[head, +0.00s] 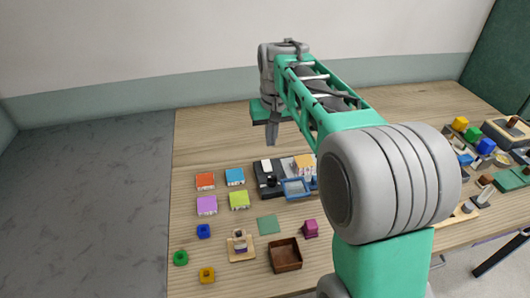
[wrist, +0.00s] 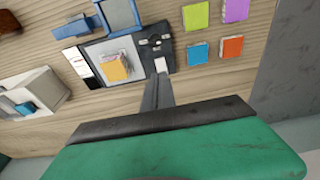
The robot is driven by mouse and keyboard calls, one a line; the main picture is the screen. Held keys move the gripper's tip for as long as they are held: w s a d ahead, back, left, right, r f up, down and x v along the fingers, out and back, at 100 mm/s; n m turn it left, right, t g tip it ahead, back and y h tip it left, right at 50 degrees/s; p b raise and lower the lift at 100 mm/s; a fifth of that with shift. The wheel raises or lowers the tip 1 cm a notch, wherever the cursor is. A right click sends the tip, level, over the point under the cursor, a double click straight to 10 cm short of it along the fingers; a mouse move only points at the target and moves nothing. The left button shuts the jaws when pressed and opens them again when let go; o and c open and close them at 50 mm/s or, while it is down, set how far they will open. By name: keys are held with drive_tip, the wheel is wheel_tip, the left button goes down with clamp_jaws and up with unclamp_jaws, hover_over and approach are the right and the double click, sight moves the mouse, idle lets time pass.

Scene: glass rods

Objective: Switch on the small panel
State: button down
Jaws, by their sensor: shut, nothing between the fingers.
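A dark panel (head: 263,180) lies on the wooden table; it also shows in the wrist view (wrist: 164,52). It bears a white rectangular piece (head: 266,165) near its far edge and a small black knob-like part (head: 271,181). The white piece is also in the wrist view (wrist: 161,65), with small dark and white parts beside it. Whether the panel is on cannot be told. My gripper (head: 271,143) is shut and empty, pointing down above the table beyond the panel. In the wrist view its fingertips (wrist: 159,78) appear close to the white piece; contact cannot be told.
A blue tray (head: 296,189) is at the panel's near side. Several coloured tiles, including an orange one (head: 205,181), lie left. A brown box (head: 285,254) stands nearer. My arm hides some table at right.

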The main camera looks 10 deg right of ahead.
hover_over(266, 162)
drive_tip(key=s, duration=0.3)
drive_tip(key=shift+w+a, duration=0.15)
drive_tip(key=f, duration=0.4)
drive_tip(key=w+f+p, duration=0.1)
drive_tip(key=f, duration=0.4)
drive_tip(key=w+f+p, duration=0.1)
drive_tip(key=f, duration=0.3)
drive_tip(key=shift+w+f, duration=0.15)
drive_tip(key=shift+f, duration=0.25)
drive_tip(key=shift+p, duration=0.3)
